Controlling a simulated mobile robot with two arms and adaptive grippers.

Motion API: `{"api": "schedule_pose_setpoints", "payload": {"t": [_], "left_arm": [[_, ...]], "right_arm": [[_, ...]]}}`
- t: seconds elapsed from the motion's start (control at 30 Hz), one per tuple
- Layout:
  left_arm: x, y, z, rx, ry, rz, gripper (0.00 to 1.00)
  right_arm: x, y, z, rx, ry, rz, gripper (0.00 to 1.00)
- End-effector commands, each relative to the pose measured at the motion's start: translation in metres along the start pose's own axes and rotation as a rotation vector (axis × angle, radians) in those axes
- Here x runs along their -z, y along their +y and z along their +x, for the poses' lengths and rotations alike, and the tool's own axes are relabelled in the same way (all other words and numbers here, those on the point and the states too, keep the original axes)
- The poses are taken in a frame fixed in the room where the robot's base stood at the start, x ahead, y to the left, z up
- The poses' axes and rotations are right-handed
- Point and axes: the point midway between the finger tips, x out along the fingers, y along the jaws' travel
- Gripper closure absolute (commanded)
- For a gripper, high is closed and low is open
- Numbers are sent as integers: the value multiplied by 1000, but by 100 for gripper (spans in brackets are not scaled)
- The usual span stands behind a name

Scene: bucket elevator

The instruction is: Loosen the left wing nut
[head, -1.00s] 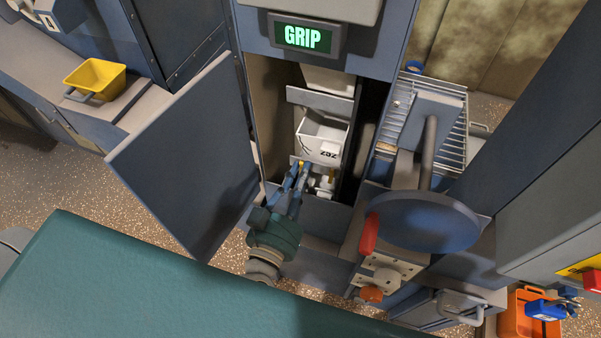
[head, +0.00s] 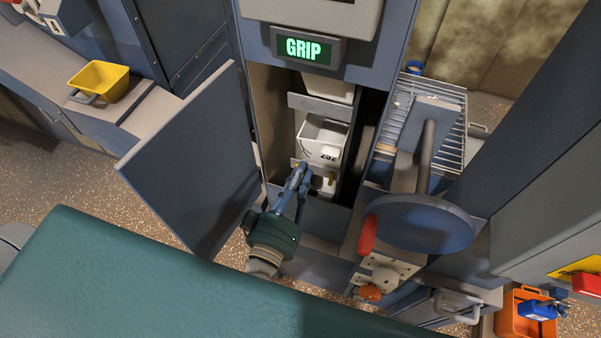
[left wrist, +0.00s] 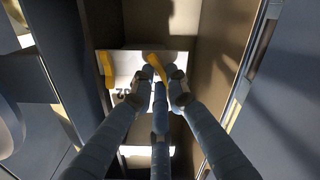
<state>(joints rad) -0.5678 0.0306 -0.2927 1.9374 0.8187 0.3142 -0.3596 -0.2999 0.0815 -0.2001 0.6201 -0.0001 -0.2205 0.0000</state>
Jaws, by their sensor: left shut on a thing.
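A white bucket (head: 322,138) with dark lettering sits inside the open elevator shaft. My left gripper (head: 303,167) reaches in at the bucket's lower front. In the left wrist view, its blue fingers (left wrist: 161,82) close around the yellow left wing nut (left wrist: 155,64), which is partly hidden by the fingertips. A second yellow wing nut (left wrist: 107,66) stands to the left in that view, apart from the fingers. My right gripper is not in view.
The open blue door (head: 195,160) stands just left of my left arm. A sign (head: 308,49) above the opening reads GRIP. A large blue handwheel (head: 418,224) and a red handle (head: 367,236) are to the right. A yellow tub (head: 101,83) sits far left, an orange bin (head: 508,321) lower right.

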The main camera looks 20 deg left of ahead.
Motion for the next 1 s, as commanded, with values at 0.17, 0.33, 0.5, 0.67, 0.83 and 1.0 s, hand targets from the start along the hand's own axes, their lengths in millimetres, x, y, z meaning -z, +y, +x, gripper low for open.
{"api": "schedule_pose_setpoints", "payload": {"t": [0.17, 0.33, 0.5, 0.67, 0.83, 1.0], "left_arm": [[2, 0, 0, 0, 1, -168, 100], [2, -2, 0, -1, 1, -328, 100], [2, -3, 0, -1, 1, -489, 100], [2, -4, 0, 0, 2, -634, 100], [2, -5, 0, -1, 2, -764, 100], [2, -6, 0, -1, 2, -864, 100]], "right_arm": [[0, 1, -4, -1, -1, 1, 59], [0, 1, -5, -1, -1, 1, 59], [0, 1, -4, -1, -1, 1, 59], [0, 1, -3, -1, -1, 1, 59], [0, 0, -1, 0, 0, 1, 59], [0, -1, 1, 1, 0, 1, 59]]}}
